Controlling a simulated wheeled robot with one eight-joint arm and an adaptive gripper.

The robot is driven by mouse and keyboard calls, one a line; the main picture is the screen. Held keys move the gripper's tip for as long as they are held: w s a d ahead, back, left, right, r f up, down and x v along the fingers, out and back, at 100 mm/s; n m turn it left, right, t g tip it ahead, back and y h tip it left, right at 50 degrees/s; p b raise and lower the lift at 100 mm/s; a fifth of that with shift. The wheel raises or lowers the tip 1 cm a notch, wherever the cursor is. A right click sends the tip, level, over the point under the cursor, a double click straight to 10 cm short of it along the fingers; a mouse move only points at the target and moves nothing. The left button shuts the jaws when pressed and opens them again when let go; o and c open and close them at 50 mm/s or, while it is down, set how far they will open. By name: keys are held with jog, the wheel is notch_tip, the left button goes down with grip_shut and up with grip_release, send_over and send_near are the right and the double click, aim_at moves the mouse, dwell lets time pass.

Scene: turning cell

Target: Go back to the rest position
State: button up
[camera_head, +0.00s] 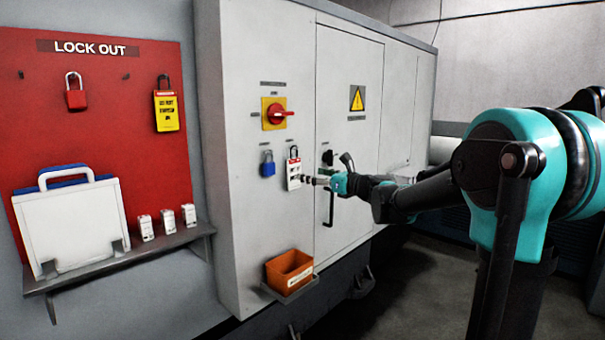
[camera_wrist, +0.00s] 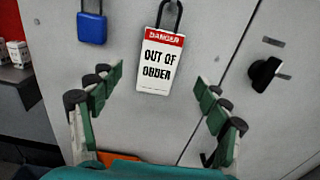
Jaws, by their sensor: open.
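My gripper (camera_head: 335,181) is in front of the grey cabinet (camera_head: 262,215), its fingers pointing at the cabinet face. In the wrist view my gripper (camera_wrist: 157,86) has its two green-padded fingers wide apart with nothing between the pads. A white danger tag (camera_head: 294,175) hangs by a dark shackle on the cabinet. In the wrist view the tag (camera_wrist: 161,65), reading "OUT OF ORDER", lies beyond the fingertips, centred between them. A blue padlock (camera_head: 268,163) hangs left of the tag. It also shows in the wrist view (camera_wrist: 92,27).
A red and yellow switch (camera_head: 276,113) sits above the padlock. A black knob (camera_wrist: 265,72) is right of the tag. An orange bin (camera_head: 289,271) sits below. A red lockout board (camera_head: 110,145) and a shelf (camera_head: 120,262) are at left. Open floor lies right of the cabinet.

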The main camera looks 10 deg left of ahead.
jog(key=s+d+f+n+g+h, duration=0.1)
jog(key=s+d+f+n+h, duration=0.2)
jog(key=s+f, duration=0.35)
jog(key=s+d+f+n+g+h, duration=0.1)
jog(key=s+d+f+n+g, duration=0.15)
jog(key=s+f+n, duration=0.35)
jog(key=s+d+f+n+g+h, duration=0.1)
jog(key=s+d+f+n+h, duration=0.15)
jog(key=s+f+n, duration=0.4)
jog(key=s+d+f+n+g+h, duration=0.2)
jog(key=s+d+f+n+h, duration=0.5)
jog(key=s+d+f, duration=0.9)
notch_tip(320, 180, down, 3)
jog(key=d+n, duration=0.1)
jog(key=n, duration=0.2)
jog(key=shift+h, duration=0.35)
jog(key=shift+r, duration=0.15)
